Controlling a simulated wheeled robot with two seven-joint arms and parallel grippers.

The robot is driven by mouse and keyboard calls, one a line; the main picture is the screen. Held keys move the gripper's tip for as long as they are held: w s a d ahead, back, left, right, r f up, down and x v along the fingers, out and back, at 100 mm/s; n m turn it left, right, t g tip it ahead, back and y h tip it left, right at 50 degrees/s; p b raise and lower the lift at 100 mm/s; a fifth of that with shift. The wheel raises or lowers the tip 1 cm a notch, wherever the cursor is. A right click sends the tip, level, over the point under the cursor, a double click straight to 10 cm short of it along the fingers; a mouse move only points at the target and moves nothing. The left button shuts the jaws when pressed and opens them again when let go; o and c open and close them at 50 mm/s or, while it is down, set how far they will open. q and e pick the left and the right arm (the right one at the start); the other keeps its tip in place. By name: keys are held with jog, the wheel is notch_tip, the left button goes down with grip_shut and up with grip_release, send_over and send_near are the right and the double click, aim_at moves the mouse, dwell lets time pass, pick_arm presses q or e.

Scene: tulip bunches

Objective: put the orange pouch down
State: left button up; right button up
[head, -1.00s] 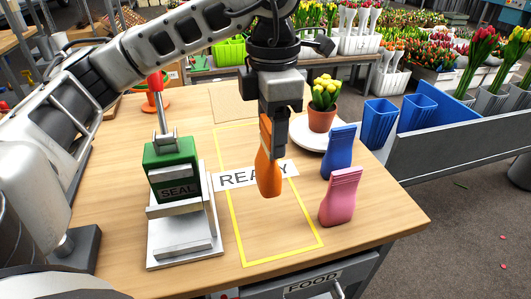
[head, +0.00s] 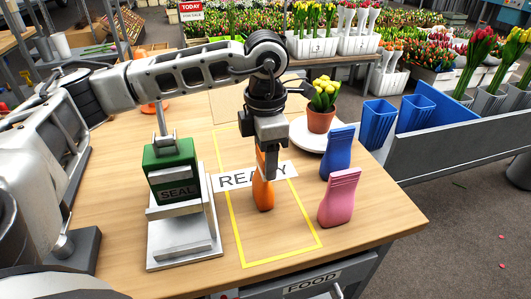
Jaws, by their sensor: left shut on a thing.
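The orange pouch (head: 262,194) is upright inside the yellow outlined area (head: 240,245) on the wooden table, by the READY label (head: 233,179). My left gripper (head: 268,167) comes down from above and is shut on the pouch's top, hiding part of it. The pouch's base looks at or very near the table top; I cannot tell if it touches. My right gripper is not in view.
A blue pouch (head: 338,152) and a pink pouch (head: 339,197) stand to the right. A potted yellow tulip (head: 321,119) sits on a white plate (head: 303,139) behind. A green SEAL press (head: 172,170) stands to the left. The front of the yellow outline is clear.

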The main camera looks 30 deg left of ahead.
pick_arm(q)
jog(key=shift+f, duration=0.2)
jog(key=o, duration=1)
jog(key=shift+r, duration=0.15)
jog(key=shift+r, duration=0.25)
notch_tip(320, 180, up, 12)
jog(key=shift+f, duration=0.15)
